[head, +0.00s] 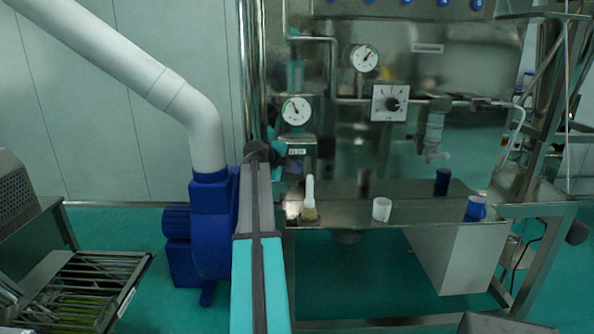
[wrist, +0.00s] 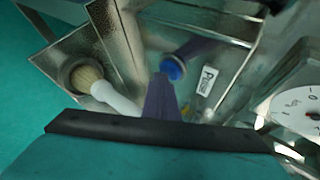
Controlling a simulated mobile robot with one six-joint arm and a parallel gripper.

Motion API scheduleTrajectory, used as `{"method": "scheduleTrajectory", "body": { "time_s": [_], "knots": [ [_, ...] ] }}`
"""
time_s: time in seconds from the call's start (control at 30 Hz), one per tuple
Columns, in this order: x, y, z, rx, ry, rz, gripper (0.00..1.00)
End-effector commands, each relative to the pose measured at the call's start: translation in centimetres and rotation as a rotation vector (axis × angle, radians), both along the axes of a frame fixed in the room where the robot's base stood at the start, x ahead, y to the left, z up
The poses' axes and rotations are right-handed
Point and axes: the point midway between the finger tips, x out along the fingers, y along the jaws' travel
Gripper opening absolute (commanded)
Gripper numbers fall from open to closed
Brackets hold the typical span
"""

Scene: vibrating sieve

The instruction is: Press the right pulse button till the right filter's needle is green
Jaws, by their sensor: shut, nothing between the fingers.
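A round blue button (wrist: 172,68) sits on a steel box beside a white label (wrist: 205,82) that seems to read "Pulse". My gripper (wrist: 158,78) shows as purple fingers, shut and empty, its tip right by the button's left edge. I cannot tell whether it touches. In the head view my gripper (head: 292,164) is at the front of the steel box (head: 297,145), and the button is hidden. A white dial gauge (head: 296,111) is above that box, its needle pointing up and left. Part of a dial shows in the wrist view (wrist: 300,105). Needle colours are unclear.
A second gauge (head: 365,58) and a knob panel (head: 391,103) are higher right. A white cup (head: 381,209) and blue cups (head: 476,207) are farther right. A blue blower (head: 213,235) is left.

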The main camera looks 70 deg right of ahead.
Motion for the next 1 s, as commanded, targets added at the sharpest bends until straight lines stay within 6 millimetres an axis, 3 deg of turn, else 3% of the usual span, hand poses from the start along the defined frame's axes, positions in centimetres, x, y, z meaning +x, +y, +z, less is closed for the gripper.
{"method": "scheduleTrajectory", "body": {
  "time_s": [0.57,1.0],
  "knots": [
    [0.1,-0.2,0.0,-0.001,0.000,0.001,0.00],
    [-0.5,1.3,-0.1,-0.001,-0.001,0.000,0.00]
  ]
}}
